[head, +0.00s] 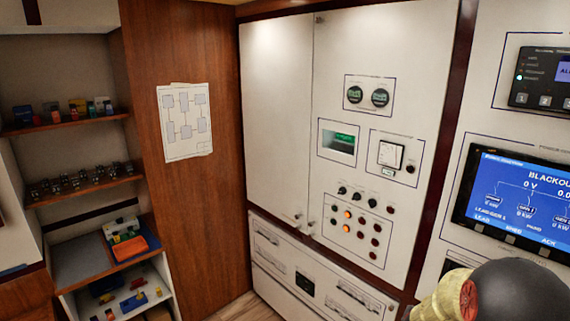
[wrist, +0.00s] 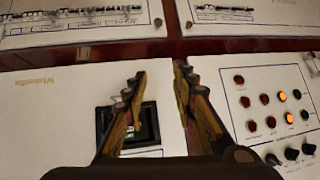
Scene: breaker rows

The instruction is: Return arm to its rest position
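My gripper (wrist: 160,72) shows in the wrist view with its two fingers apart and nothing between them. It is in front of the white cabinet front (wrist: 50,115), with a small dark-framed display (wrist: 148,128) partly hidden behind the left finger. I cannot tell how far the fingertips are from the panel. In the head view, a rounded dark and yellowish part of my arm shows at the bottom right corner; the gripper itself is not visible there.
A panel of red and orange lamps (wrist: 268,105) and black knobs (wrist: 291,154) is right of my gripper. The head view shows a tall white cabinet (head: 275,120), a blue "BLACKOUT" screen (head: 515,200) at right, and shelves (head: 75,122) with small parts at left.

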